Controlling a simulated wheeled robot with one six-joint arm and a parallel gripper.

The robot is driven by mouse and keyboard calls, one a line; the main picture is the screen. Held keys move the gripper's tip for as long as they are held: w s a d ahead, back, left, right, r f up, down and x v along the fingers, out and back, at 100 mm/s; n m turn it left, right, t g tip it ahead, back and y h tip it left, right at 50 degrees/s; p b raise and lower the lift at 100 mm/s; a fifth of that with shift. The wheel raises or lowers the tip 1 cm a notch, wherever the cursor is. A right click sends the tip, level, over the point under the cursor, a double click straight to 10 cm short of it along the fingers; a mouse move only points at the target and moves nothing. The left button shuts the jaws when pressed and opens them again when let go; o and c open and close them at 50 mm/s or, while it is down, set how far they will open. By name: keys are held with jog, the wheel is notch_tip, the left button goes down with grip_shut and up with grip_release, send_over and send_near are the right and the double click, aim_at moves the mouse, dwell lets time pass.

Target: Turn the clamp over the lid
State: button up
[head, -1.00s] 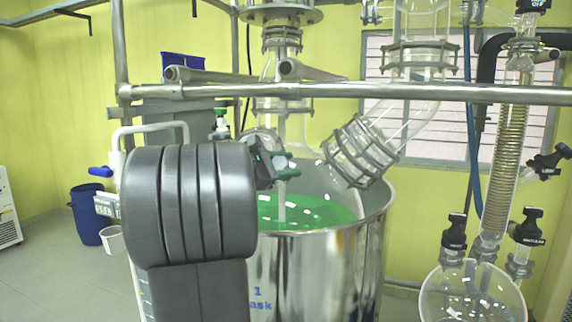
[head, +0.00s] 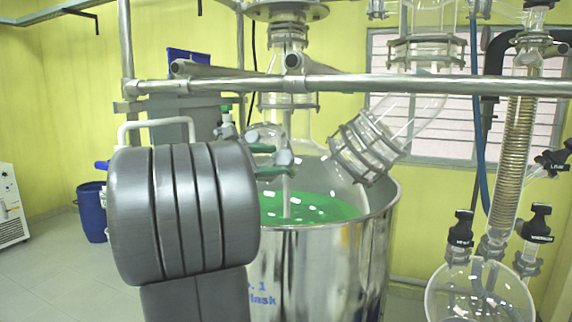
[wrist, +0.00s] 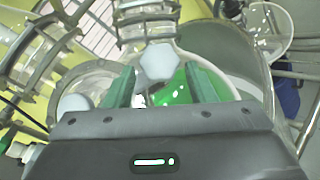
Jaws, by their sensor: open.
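My gripper (wrist: 160,82) is open, its two green fingers spread apart. A pale grey, faceted knob (wrist: 158,62) shows between and just beyond the fingertips in the wrist view; I cannot tell whether they touch it. It looks like part of the clamp, whose body is mostly hidden. In the head view the fingers (head: 272,160) reach right from behind my arm, beside the pale knob (head: 284,158) at the glass vessel's top. A second pale knob (wrist: 73,105) is left of the fingers in the wrist view, by a round clear rim that may be the lid.
The glass vessel holds green liquid (head: 310,207) inside a steel tank (head: 335,265). A horizontal steel rail (head: 420,85) crosses above my gripper. A clamped glass elbow (head: 368,148) stands right of it. A blue drum (head: 91,212) stands on the floor at left.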

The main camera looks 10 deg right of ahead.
aim_at(292, 159)
jog(key=b+v, duration=0.1)
jog(key=v, duration=0.6)
jog(key=shift+a, duration=0.3)
jog(key=shift+d, duration=0.1)
jog(key=p+x, duration=0.3)
jog(key=x, duration=1)
jog(key=shift+d, duration=0.4)
jog(key=shift+a, duration=0.1)
